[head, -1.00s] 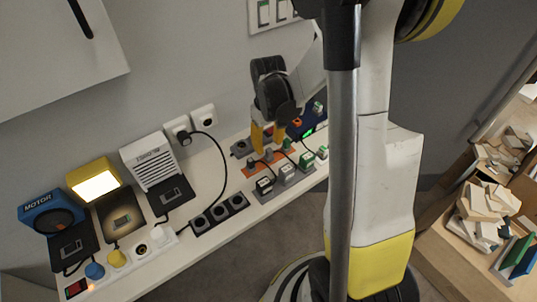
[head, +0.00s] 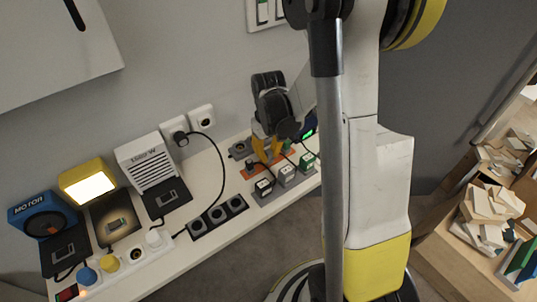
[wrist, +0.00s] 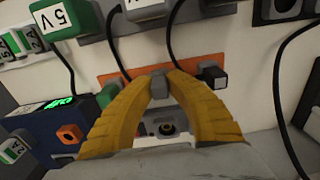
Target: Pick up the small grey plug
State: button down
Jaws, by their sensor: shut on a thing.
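The small grey plug (wrist: 158,86) is between the tips of my gripper's yellow fingers in the wrist view. My gripper (wrist: 160,76) is shut on it, just in front of the orange strip (wrist: 188,66); I cannot tell whether the plug touches the strip. A green plug (wrist: 107,94) is to its left and a black plug (wrist: 213,76) to its right. In the head view my gripper (head: 267,150) is low over the orange strip (head: 247,173), and its fingers hide the grey plug.
A dark blue box (wrist: 52,130) and a grey socket (wrist: 165,127) are close to the fingers. Black sockets (head: 218,213) lie left along the shelf.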

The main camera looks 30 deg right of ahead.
aim_at(269, 151)
notch_tip(269, 151, up, 4)
jog(key=shift+r+p, duration=0.1)
jog(key=shift+p, duration=1.15)
jog(key=s+d+r+p, duration=0.1)
jog(key=s+d+r, duration=0.1)
jog(key=s+d+r+p, duration=0.1)
jog(key=s+d+r, duration=0.1)
jog(key=s+d, duration=0.1)
jog(key=s+d+r+p, duration=0.2)
jog(key=s+d, duration=0.1)
jog(key=shift+d+r, duration=0.2)
jog(key=shift+r, duration=0.2)
